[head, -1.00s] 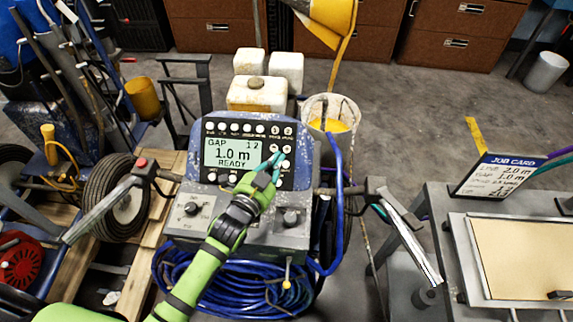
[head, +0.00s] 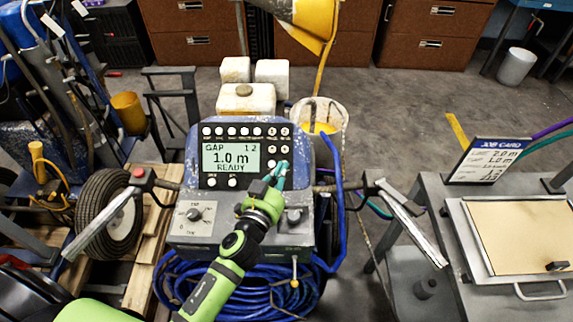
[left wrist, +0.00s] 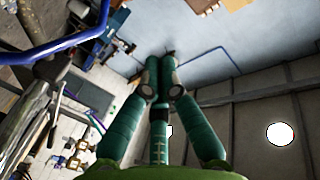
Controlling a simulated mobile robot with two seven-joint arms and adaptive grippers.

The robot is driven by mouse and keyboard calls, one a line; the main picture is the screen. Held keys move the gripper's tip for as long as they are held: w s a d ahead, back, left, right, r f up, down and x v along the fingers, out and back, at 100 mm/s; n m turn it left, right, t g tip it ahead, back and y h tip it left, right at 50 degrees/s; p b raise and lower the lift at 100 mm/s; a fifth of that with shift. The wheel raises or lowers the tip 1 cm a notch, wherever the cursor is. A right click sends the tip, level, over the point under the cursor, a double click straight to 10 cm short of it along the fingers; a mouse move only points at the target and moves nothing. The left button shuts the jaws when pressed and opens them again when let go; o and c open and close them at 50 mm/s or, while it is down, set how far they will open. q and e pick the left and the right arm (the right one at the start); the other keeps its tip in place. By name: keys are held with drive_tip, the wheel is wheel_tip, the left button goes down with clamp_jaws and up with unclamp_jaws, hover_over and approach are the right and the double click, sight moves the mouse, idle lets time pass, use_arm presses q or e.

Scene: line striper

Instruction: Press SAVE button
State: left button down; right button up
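The line striper's control panel (head: 262,178) faces me in the head view. Its display (head: 231,158) reads GAP 12, 1.0 m, READY. Round white buttons sit above and below the display, with a cluster of keys (head: 278,141) at its right. Their labels are too small to read, so I cannot tell which is SAVE. My left gripper (head: 279,170) is at the lower right of this cluster and hides part of it; I cannot tell whether it touches. In the left wrist view its teal fingers (left wrist: 161,75) are drawn together with nothing between them. My right gripper is not in view.
A rotary knob (head: 194,214) and a second knob (head: 294,216) sit on the lower panel. Handlebars flank it, with a coiled blue hose (head: 250,290) below. A job card (head: 487,158) reading 2.0 m and 1.0 m stands on the cart at right.

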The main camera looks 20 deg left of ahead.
use_arm(q)
drive_tip(key=w+f+b, duration=0.2)
drive_tip(key=w+a+f+b, duration=0.1)
drive_tip(key=w+f+b, duration=0.1)
drive_tip(key=f+b, duration=0.1)
drive_tip(key=shift+w+a+f, duration=0.2)
drive_tip(key=shift+w, duration=0.2)
drive_tip(key=shift+w+a+f+b, duration=0.2)
drive_tip(key=shift+w+f+b, duration=0.2)
drive_tip(key=shift+w, duration=0.2)
drive_tip(key=shift+f, duration=0.1)
idle(0.9)
drive_tip(key=shift+w+f+b, duration=0.2)
drive_tip(key=shift+w+b, duration=0.1)
